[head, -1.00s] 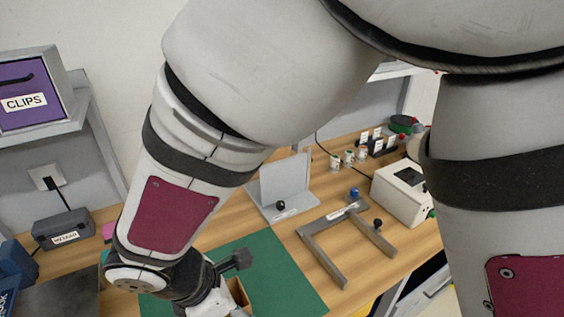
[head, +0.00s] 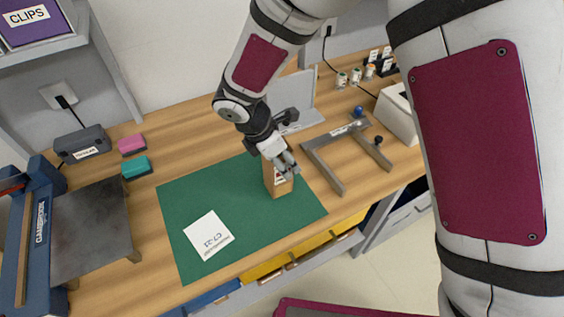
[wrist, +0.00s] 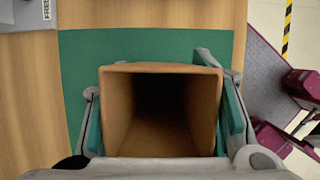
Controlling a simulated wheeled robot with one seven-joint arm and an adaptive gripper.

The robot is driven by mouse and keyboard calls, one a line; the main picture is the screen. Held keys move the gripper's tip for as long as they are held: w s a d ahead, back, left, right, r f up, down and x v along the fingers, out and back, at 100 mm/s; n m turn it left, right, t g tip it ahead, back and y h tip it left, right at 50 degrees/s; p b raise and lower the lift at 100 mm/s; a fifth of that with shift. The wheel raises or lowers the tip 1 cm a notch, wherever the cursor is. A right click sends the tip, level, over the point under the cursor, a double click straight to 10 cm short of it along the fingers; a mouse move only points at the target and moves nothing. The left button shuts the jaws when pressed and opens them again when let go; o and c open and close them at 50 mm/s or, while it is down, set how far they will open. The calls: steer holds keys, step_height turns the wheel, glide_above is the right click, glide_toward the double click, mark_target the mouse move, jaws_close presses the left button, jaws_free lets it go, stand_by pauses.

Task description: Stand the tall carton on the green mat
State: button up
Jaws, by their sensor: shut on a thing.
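The tall carton (head: 277,186) is brown, with a white label on its side. It is upright over the right part of the green mat (head: 245,222). My gripper (head: 281,163) is shut on its upper part from above. In the wrist view the carton (wrist: 160,68) shows its open, hollow top between my two fingers (wrist: 162,118). Its lower end looks at or very near the mat, but I cannot tell whether it touches. The mat also shows behind it in the wrist view (wrist: 80,60).
A white card (head: 209,236) lies on the mat's left front. A grey frame (head: 325,163) with knobs stands to the right, and a grey upright plate (head: 300,95) behind. Pink (head: 131,145) and teal (head: 137,167) blocks and a blue guillotine (head: 36,230) are left. The mat's middle is clear.

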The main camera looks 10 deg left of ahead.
steer(key=shift+s+a+f, duration=0.1)
steer(key=shift+s+f, duration=0.05)
steer(key=shift+f, duration=0.9)
steer(key=o, duration=1.2)
steer(key=shift+f, duration=0.1)
steer(key=shift+c, duration=0.2)
